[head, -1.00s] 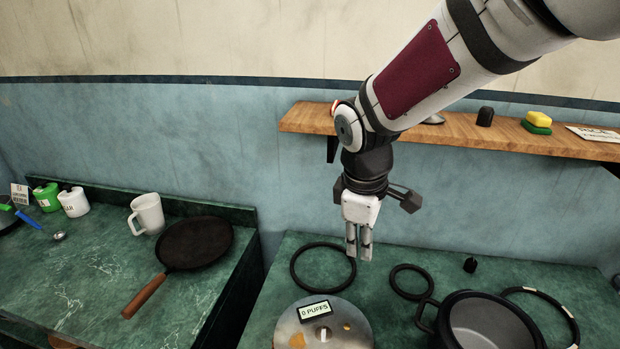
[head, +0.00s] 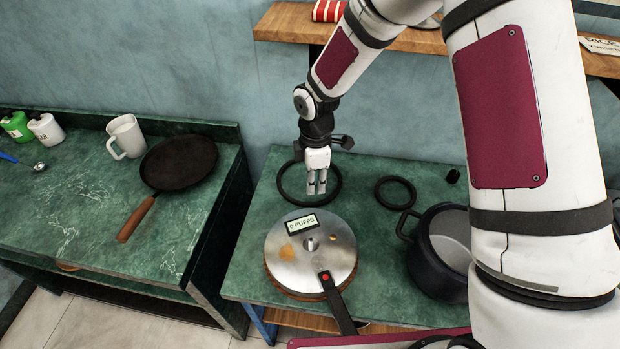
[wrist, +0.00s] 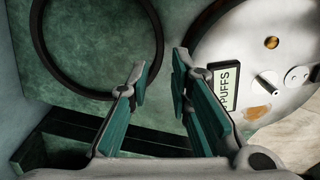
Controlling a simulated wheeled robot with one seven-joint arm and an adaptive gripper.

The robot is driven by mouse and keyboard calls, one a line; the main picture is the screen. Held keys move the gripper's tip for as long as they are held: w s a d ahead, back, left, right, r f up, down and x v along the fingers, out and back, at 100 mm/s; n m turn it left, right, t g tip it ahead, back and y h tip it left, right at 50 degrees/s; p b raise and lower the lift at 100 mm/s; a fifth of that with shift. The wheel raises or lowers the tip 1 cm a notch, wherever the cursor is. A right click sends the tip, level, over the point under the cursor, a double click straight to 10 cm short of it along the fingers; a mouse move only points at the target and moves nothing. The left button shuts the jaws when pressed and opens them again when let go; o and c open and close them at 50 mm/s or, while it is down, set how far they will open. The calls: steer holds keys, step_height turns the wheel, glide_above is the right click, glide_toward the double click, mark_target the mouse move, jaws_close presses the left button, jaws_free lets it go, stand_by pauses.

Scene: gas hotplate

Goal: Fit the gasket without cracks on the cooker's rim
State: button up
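A large black ring gasket (head: 282,188) lies flat on the green counter behind the lid; it also shows in the wrist view (wrist: 50,72). A smaller black ring (head: 378,196) lies to its right. I see no cracks on either, but they are small in view. My gripper (head: 316,190) points down over the large ring, fingers apart and empty; the wrist view shows the gap between the fingertips (wrist: 160,72). The dark cooker pot (head: 432,272) stands open at right, its rim partly hidden by my arm. The steel lid (head: 285,265), labelled 0 PUFFS, lies in front of the large ring.
A black knob-like piece (head: 453,176) stands near the wall. The wooden shelf (head: 285,25) runs above the counter. On the left counter are a frying pan (head: 180,160), a white mug (head: 126,135) and canisters (head: 46,129). Clear counter lies between lid and pot.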

mark_target(315, 203)
steer(key=shift+d+f+p, duration=0.15)
steer(key=shift+f+p, duration=0.55)
steer(key=shift+f, duration=3.1)
jaws_close()
